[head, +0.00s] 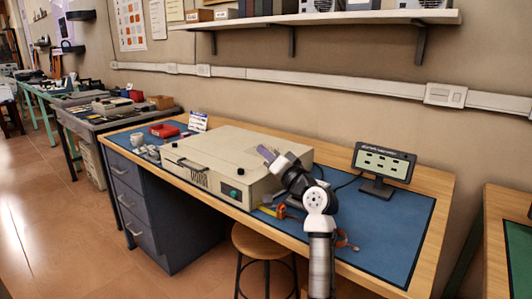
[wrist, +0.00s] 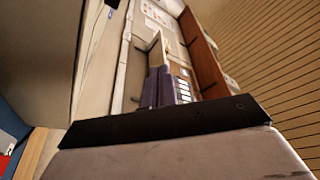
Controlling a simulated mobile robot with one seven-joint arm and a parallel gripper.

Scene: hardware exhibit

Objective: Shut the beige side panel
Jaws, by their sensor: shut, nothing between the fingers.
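A large flat beige case (head: 225,160) lies on the blue mat of the workbench, with a handle, a label and a green button on its front. Its broad beige top panel (head: 230,143) looks close to level; I cannot tell whether it is fully seated or which panel is the side panel. My gripper (head: 266,153) is shut and empty, its purple fingers in front of or above the case's right part. The fingers also show in the wrist view (wrist: 160,88).
A small dark display (head: 384,162) stands on the mat to the right. A red tray (head: 164,130) and small parts lie left of the case. A wooden stool (head: 265,242) stands before the bench. A wall shelf (head: 330,18) hangs above.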

